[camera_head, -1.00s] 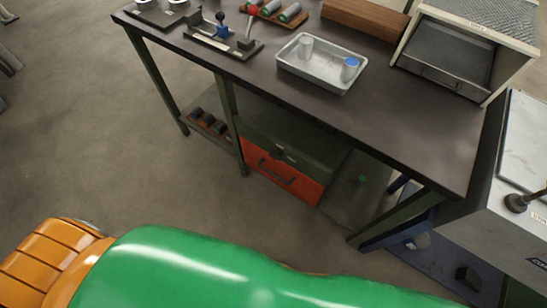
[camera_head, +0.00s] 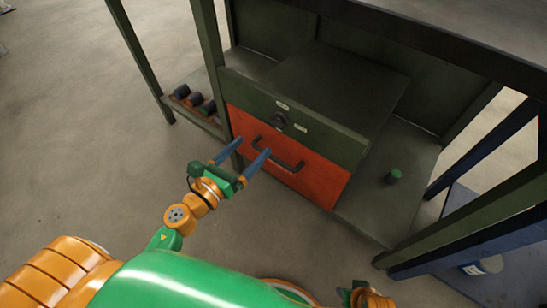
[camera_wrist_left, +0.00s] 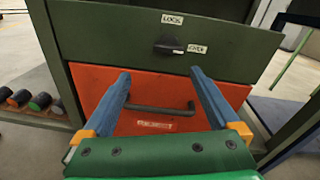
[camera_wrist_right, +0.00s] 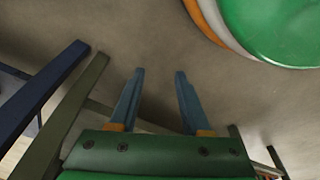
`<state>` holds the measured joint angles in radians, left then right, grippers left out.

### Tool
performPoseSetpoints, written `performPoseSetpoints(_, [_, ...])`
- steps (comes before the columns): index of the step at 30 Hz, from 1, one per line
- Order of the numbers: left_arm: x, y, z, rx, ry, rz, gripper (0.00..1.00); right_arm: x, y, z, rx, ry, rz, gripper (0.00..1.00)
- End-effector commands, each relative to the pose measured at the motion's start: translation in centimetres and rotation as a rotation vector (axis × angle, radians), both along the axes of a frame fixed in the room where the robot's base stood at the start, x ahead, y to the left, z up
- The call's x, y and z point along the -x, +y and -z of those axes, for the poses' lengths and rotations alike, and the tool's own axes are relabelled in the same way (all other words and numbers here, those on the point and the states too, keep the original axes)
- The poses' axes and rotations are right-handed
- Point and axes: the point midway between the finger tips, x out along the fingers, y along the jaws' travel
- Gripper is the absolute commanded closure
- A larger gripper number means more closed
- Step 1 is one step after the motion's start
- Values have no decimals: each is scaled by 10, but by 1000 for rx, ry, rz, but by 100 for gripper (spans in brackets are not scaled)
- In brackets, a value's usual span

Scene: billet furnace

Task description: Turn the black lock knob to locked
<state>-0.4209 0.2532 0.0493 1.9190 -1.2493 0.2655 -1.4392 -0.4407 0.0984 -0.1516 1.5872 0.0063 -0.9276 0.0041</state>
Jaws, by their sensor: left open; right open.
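The black lock knob (camera_head: 279,120) is on the green panel (camera_head: 322,137) above the red drawer (camera_head: 310,178). It also shows in the left wrist view (camera_wrist_left: 167,45), with its handle pointing right toward the label "OPEN" (camera_wrist_left: 197,49); the label "LOCK" (camera_wrist_left: 172,19) is above it. My left gripper (camera_head: 253,150) is open and empty in front of the drawer, below and left of the knob. In the left wrist view its fingers (camera_wrist_left: 160,77) frame the drawer's black handle (camera_wrist_left: 160,108), apart from the knob. My right gripper (camera_wrist_right: 159,74) is open and empty, over bare floor.
Several dark cylinders (camera_head: 194,99) sit on the low shelf at the left. A green-topped cylinder (camera_head: 394,176) stands on the lower shelf right of the drawer. Green table legs (camera_head: 207,55) stand near the cabinet. The floor in front is clear.

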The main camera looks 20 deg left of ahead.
Motion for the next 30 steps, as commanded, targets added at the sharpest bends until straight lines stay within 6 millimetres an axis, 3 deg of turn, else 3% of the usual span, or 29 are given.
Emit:
performPoseSetpoints(1, [1, -4, 8, -85, -56, 25, 5, -3, 0, 17, -1, -5, 1, 52])
performPoseSetpoints(5, [-4, -10, -9, -195, -122, 50, 5, -3, 0, 12, 0, -5, 2, 52])
performPoseSetpoints(15, [-59, -30, -12, -193, -121, 48, 5, 10, -3, 25, 5, 8, -1, 52])
performPoseSetpoints(25, [-65, -33, -11, -190, -118, 48, 5, 11, -3, 27, 5, 9, -1, 52])
performPoseSetpoints(30, [-65, -32, -10, -190, -118, 48, 51, 11, -3, 28, 5, 10, -1, 52])
